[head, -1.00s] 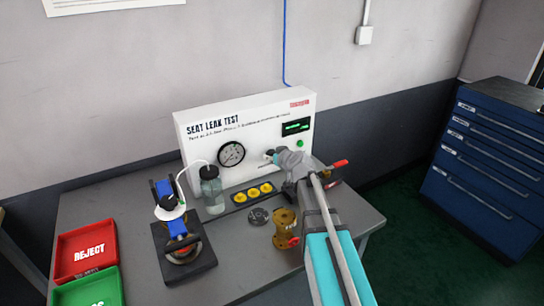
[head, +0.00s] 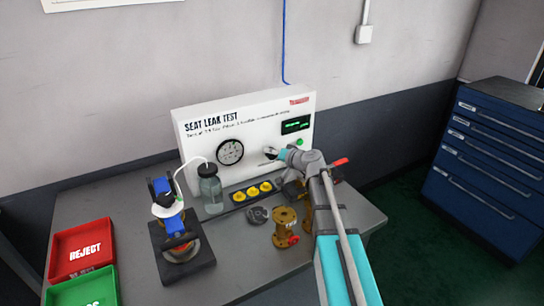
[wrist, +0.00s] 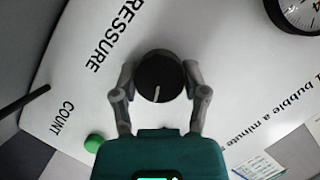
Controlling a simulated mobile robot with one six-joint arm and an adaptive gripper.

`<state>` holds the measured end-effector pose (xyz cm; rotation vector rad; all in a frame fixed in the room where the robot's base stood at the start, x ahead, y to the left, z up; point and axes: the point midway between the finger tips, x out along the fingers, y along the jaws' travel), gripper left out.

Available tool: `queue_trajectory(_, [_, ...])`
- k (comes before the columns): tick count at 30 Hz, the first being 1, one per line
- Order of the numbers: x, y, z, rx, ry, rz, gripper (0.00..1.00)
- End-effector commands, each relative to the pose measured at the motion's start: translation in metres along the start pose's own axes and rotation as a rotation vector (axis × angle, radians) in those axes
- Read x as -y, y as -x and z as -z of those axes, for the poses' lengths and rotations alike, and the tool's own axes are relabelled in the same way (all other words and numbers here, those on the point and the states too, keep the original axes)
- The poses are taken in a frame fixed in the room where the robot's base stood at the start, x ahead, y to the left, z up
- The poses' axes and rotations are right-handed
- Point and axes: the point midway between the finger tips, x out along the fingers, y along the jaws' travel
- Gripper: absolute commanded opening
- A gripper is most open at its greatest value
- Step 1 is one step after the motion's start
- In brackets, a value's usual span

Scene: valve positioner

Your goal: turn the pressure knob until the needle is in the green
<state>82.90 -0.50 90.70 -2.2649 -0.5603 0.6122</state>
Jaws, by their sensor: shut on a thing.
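The white SEAT LEAK TEST panel (head: 210,120) stands at the back of the bench. Its round pressure gauge (head: 230,152) is left of my gripper (head: 271,154); the needle and any green band are too small to read. In the wrist view the black pressure knob (wrist: 160,80) has a pale pointer line running down from its middle. My gripper (wrist: 161,72) has one finger on each side of the knob and is shut on it. Only an edge of the gauge (wrist: 298,12) shows at that view's top right corner.
A green button (wrist: 93,143) and a lit display (head: 296,125) are near the knob on the panel. A glass bottle (head: 210,190), yellow parts in a black holder (head: 252,191) and brass valve bodies (head: 284,232) stand below. Red (head: 82,248) and green trays lie at left.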

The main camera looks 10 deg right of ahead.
Motion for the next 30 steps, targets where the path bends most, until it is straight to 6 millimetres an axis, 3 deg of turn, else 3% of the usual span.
queue_trajectory(15, [0.0005,0.0002,-0.0013,0.004,-0.025,0.011,0.1])
queue_trajectory(16, [0.0005,0.0002,-0.0014,0.004,-0.025,0.011,0.62])
queue_trajectory(21, [0.0004,0.0001,-0.0009,0.003,-0.025,0.011,0.92])
queue_trajectory(30, [0.0005,-0.0001,-0.0005,0.001,-0.025,0.011,0.92])
